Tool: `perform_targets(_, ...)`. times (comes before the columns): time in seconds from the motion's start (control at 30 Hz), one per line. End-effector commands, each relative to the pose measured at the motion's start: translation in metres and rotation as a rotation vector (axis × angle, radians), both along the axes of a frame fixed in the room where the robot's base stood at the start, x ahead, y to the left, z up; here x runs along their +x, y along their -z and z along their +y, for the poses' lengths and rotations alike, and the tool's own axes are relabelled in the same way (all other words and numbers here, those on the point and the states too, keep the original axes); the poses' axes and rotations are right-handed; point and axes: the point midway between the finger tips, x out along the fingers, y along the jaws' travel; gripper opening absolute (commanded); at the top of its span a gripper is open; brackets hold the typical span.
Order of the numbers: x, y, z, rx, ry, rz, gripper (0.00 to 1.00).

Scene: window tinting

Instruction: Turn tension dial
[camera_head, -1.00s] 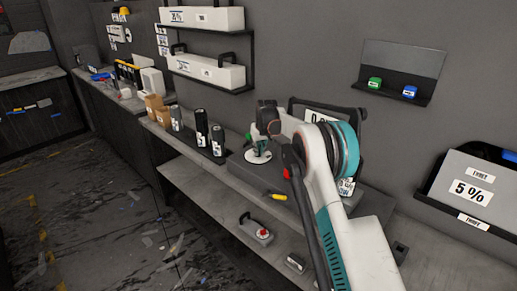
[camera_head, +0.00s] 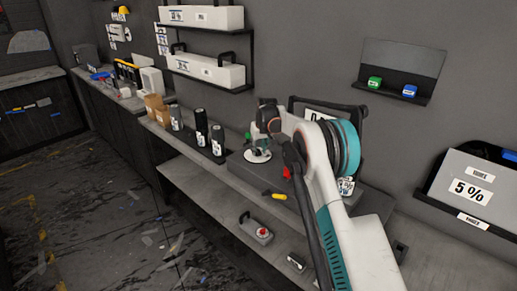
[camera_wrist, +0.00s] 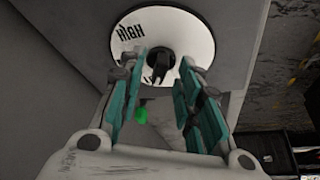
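The tension dial is a white disc (camera_wrist: 163,38) with a black knob (camera_wrist: 161,66) at its centre. The word HIGH is printed on the disc, and a second label is partly hidden by the knob and fingers. In the head view, the disc (camera_head: 257,155) lies on a dark unit on the bench. My gripper (camera_wrist: 162,72) is open, with its teal-padded fingers on either side of the knob. I cannot tell whether the fingers touch it. In the head view, my gripper (camera_head: 264,145) points down over the disc and partly hides it.
Black canisters (camera_head: 201,128) stand left of the dial unit. A green button (camera_head: 248,135) is just beside the dial. A yellow-handled tool (camera_head: 274,196) lies at the front edge. A grey box with a red knob (camera_head: 264,232) sits on the lower shelf. A dark-framed panel stands behind my arm.

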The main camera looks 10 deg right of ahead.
Motion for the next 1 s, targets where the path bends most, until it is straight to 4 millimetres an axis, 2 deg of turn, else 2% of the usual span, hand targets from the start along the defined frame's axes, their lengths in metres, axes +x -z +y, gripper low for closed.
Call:
perform_targets(0.17,-0.01,-0.023,-0.001,0.0,0.0,0.0,0.32)
perform_targets(0.4,-0.028,-0.068,-0.003,0.0,0.0,0.0,0.32)
perform_targets(0.6,-0.039,-0.095,-0.005,0.0,0.0,0.0,0.32)
perform_targets(0.8,-0.043,-0.106,-0.005,0.0,0.0,0.0,0.32)
perform_targets(1.0,-0.044,-0.106,-0.005,0.0,0.0,0.0,0.32)
